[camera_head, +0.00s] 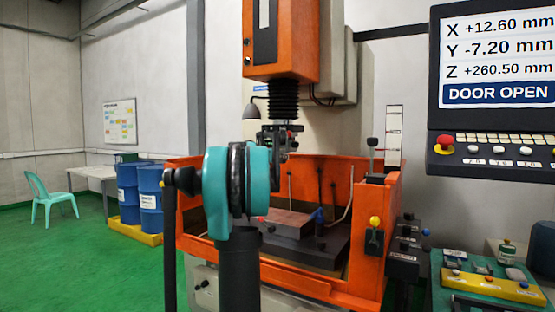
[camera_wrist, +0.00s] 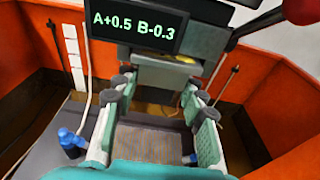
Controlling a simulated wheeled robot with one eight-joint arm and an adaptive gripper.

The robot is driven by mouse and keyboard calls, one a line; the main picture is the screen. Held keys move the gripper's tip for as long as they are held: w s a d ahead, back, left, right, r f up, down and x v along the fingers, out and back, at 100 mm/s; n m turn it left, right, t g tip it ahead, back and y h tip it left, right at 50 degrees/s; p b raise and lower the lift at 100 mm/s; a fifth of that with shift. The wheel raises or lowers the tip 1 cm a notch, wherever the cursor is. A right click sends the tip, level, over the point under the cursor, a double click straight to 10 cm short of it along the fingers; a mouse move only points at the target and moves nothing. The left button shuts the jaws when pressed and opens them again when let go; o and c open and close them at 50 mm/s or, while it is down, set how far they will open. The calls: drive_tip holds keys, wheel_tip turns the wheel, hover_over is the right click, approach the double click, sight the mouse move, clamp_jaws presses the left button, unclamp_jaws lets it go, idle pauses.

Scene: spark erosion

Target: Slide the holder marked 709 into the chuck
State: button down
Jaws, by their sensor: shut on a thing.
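In the wrist view my gripper (camera_wrist: 157,88) has its teal and grey fingers on both sides of a grey block-like holder (camera_wrist: 165,76). My gripper is shut on this holder; no number on it can be read, so I cannot confirm 709. A small yellow patch shows near its upper right. In the head view the chuck area (camera_head: 279,132) hangs under the black bellows of the orange machine head. My teal arm joint covers part of this area. I cannot tell whether the holder touches the chuck or is apart from it.
The orange tank (camera_head: 345,235) surrounds the work area, with a reddish-brown block (camera_head: 288,221) inside. Its walls rise on both sides in the wrist view. A small display (camera_wrist: 133,25) reads A+0.5 B-0.3. The control screen (camera_head: 500,50) reads DOOR OPEN. A blue nozzle (camera_wrist: 70,140) stands at lower left.

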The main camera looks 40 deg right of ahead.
drive_tip(key=shift+x, duration=0.9)
drive_tip(key=shift+w+d+r, duration=0.1)
drive_tip(key=shift+d, duration=0.05)
idle(0.9)
drive_tip(key=shift+c, duration=2.1)
unclamp_jaws()
drive_tip(key=f+v, duration=0.1)
drive_tip(key=v, duration=0.9)
drive_tip(key=shift+f, duration=0.3)
drive_tip(key=shift+f, duration=0.1)
